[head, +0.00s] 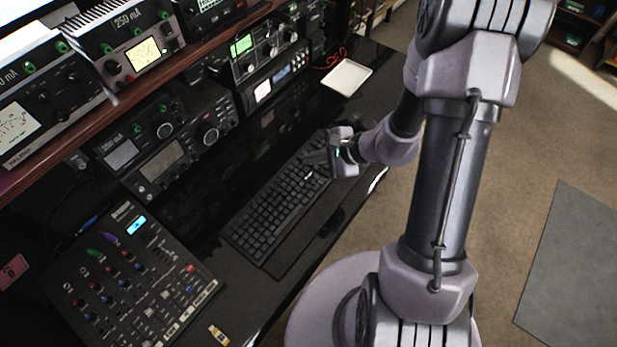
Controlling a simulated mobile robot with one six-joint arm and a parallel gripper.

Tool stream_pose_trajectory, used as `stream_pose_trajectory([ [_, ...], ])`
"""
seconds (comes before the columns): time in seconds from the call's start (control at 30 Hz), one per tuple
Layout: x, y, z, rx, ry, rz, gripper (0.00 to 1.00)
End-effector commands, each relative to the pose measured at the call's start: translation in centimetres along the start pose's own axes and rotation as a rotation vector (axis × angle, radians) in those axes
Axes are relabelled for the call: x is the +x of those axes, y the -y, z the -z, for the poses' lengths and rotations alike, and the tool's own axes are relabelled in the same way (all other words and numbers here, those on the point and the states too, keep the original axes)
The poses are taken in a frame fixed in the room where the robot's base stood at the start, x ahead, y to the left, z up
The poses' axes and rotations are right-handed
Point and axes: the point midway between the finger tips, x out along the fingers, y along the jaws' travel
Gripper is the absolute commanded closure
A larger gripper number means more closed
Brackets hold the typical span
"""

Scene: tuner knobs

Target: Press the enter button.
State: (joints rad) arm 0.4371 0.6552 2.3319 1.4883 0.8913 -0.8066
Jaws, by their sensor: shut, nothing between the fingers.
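A black keyboard (272,212) lies on the dark glossy desk, running diagonally from lower left to upper right in the head view. My gripper (312,163) is shut and empty over the keyboard's far end. It hides some of the keys there. The enter button cannot be picked out; the key labels are too small to read. I cannot tell whether the fingertips touch a key or hover above it.
A mixer (130,285) with knobs stands on the desk at lower left. Radio units (165,160) line the back under a brown shelf (130,100) bearing meters. A white tray (347,77) lies beyond the keyboard. A small yellow-labelled item (218,336) lies near the front edge.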

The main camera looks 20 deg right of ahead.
Motion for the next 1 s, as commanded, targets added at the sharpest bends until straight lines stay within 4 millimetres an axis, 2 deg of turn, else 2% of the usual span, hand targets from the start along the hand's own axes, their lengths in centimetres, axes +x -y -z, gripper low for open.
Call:
stream_pose_trajectory([
  [0.03, 0.9, -0.7, 0.6, 0.002, 0.0, -0.001, 1.0],
  [0.2, 2.7, -2.0, 2.0, -0.001, 0.0, 0.0, 1.0],
  [0.3, 3.3, -2.4, 2.4, -0.001, 0.0, 0.0, 1.0],
  [1.0, 3.3, -2.4, 2.4, 0.0, 0.0, 0.0, 1.0],
])
